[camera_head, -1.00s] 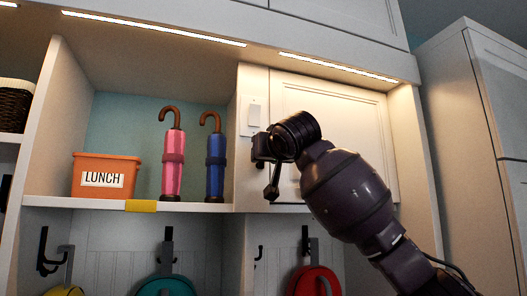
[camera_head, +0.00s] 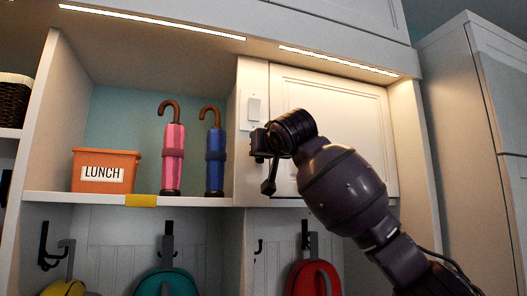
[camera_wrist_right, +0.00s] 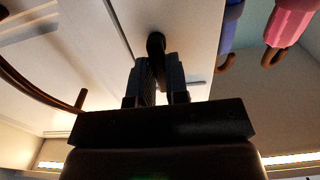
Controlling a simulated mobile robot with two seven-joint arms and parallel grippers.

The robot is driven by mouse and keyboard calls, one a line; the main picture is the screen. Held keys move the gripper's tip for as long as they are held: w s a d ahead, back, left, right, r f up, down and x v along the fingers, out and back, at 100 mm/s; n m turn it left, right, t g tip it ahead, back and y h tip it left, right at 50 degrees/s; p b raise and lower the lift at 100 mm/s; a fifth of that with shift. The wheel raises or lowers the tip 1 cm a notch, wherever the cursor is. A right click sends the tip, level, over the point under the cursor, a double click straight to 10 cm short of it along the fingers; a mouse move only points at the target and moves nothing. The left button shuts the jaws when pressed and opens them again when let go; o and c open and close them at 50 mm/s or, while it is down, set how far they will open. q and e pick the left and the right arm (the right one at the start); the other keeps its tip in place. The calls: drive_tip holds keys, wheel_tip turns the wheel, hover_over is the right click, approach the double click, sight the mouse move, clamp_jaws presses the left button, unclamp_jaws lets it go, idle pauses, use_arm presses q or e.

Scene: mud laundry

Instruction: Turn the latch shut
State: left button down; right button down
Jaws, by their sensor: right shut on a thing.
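The dark latch (camera_wrist_right: 157,45) shows in the right wrist view as a rounded dark piece on the pale cabinet frame, beside the door seam. My right gripper (camera_wrist_right: 160,82) is shut on it, one finger on each side. The wrist view is turned over, with the umbrellas hanging downward. In the head view my right gripper (camera_head: 260,145) reaches the left edge of the white cabinet door (camera_head: 340,108), which looks closed. A dark bar hangs below the gripper there; I cannot tell whether it is the latch. My left gripper is not in view.
Left of the door, the shelf (camera_head: 85,197) holds an orange LUNCH box (camera_head: 105,158), a pink umbrella (camera_head: 172,155) and a blue umbrella (camera_head: 215,160). A white plate (camera_head: 254,107) is on the frame just above the gripper. Hooks with hanging items are below.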

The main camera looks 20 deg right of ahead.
use_arm(q)
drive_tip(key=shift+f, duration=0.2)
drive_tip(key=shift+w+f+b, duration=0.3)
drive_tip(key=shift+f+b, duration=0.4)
drive_tip(key=shift+b, duration=0.7)
use_arm(e)
drive_tip(key=shift+d+f+m, duration=0.3)
drive_tip(key=shift+m, duration=2.65)
drive_tip(key=shift+d+f+m, duration=0.25)
drive_tip(key=shift+m, duration=2.75)
drive_tip(key=shift+d+f+m, duration=0.3)
drive_tip(key=shift+m, duration=2.65)
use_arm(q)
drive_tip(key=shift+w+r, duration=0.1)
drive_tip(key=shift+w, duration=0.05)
use_arm(e)
drive_tip(key=c, duration=1.1)
unclamp_jaws()
